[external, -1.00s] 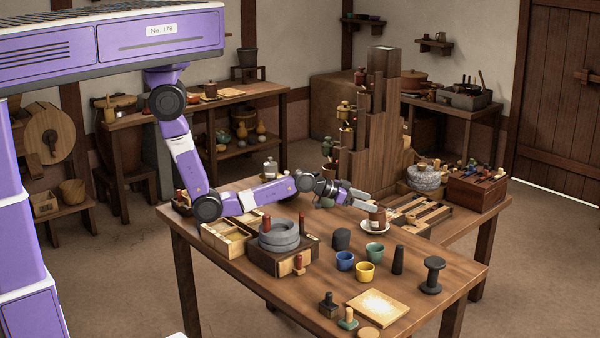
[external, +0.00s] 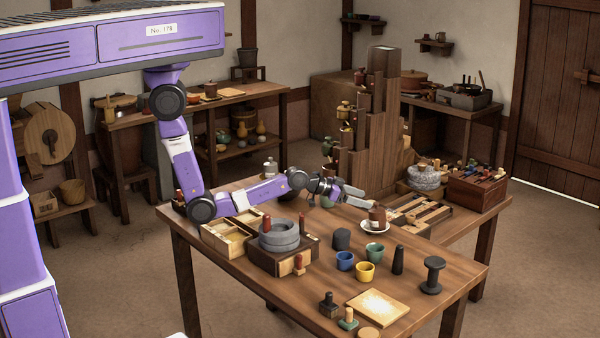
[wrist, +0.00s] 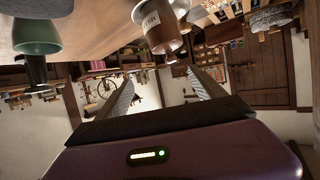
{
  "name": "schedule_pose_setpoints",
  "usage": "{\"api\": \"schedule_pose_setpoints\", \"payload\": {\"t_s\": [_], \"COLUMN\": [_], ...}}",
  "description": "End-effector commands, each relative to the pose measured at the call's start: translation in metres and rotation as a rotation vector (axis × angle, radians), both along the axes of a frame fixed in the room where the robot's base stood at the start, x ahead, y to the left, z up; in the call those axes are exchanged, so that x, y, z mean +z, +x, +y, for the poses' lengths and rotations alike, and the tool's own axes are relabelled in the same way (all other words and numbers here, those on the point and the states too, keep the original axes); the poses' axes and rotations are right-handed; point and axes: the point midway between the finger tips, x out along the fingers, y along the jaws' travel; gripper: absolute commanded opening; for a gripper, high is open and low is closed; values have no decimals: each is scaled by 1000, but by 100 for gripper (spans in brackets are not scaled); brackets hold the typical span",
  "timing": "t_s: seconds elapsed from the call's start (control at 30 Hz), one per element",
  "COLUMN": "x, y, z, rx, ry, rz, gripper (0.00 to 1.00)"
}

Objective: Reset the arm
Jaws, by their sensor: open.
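My gripper (external: 367,200) is open above the far side of the front table, just behind and left of a small brown jar (external: 378,219). In the wrist view my gripper's two fingers (wrist: 161,80) stand apart with nothing held between them. The jar, with a pale label, stands on a white saucer (external: 364,230). The jar also shows in the wrist view (wrist: 160,28), upside down and beyond the fingertips. My arm reaches out low over the table with its elbow bent. Whether a finger touches the jar is unclear.
Blue, yellow and green cups (external: 375,252) are nearer the front. A tall stepped wooden block (external: 378,150) rises behind; a slatted rack (external: 425,212) lies right.

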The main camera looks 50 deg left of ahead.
Motion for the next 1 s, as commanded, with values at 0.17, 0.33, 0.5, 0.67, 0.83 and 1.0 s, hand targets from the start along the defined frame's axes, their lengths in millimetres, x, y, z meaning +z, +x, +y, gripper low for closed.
{"api": "schedule_pose_setpoints", "payload": {"t_s": [0.17,0.33,0.5,0.67,0.83,1.0], "x": [43,62,60,55,55,61], "y": [8,-18,-54,-102,-159,-216], "z": [2,39,86,139,189,230], "rx": [28,82,139,203,270,335], "ry": [-77,-142,-169,-178,-175,-162], "rz": [-115,-227,-287,-328,-352,-355], "gripper": [78,78,78,78,78,78]}}
